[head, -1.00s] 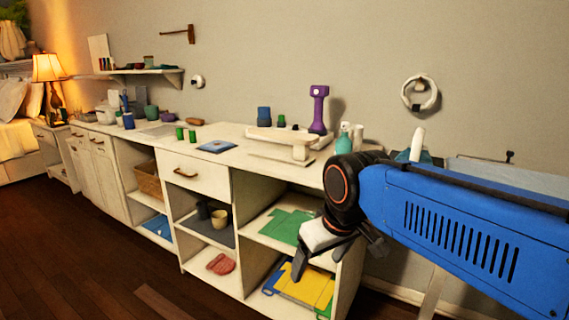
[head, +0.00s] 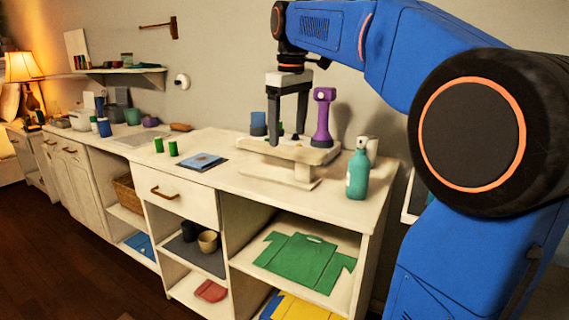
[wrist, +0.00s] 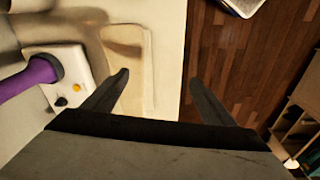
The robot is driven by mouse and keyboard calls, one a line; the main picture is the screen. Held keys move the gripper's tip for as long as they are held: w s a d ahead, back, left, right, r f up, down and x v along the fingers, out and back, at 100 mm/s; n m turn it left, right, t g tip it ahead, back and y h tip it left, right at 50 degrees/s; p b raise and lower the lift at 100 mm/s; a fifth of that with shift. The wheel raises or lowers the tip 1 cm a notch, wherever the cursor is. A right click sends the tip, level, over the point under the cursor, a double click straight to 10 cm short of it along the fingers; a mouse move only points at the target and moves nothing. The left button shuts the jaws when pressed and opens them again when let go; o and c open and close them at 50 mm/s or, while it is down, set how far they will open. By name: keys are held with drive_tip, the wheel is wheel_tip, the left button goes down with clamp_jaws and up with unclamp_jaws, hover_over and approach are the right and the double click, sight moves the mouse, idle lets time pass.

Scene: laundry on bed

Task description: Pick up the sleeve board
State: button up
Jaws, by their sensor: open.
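The sleeve board (head: 318,155) is a cream padded board on a low base, standing on the white counter. In the wrist view a pale, round-ended shape that looks like the sleeve board (wrist: 127,42) lies left of centre, beside the left finger. My gripper (head: 287,138) is open and empty, fingers pointing down, and in the head view it overlaps the sleeve board's top. In the wrist view my gripper (wrist: 158,78) has its left fingertip over the pale shape and its right fingertip over the floor past the counter edge. I cannot tell whether the fingers touch the board.
A purple upright tool (head: 323,118) stands close behind the board, and it also shows in the wrist view (wrist: 30,75). A teal bottle (head: 357,174) stands to its right. The counter (head: 235,182) is clear in front.

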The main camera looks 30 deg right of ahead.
drive_tip(key=w+d+r+n+g, duration=0.15)
drive_tip(key=w+d+r, duration=0.25)
drive_tip(key=w, duration=0.4)
hover_over(285, 175)
drive_tip(key=shift+n, duration=0.25)
wheel_tip(285, 175, down, 17)
drive_tip(key=shift+r, duration=0.1)
drive_tip(key=c, duration=1.4)
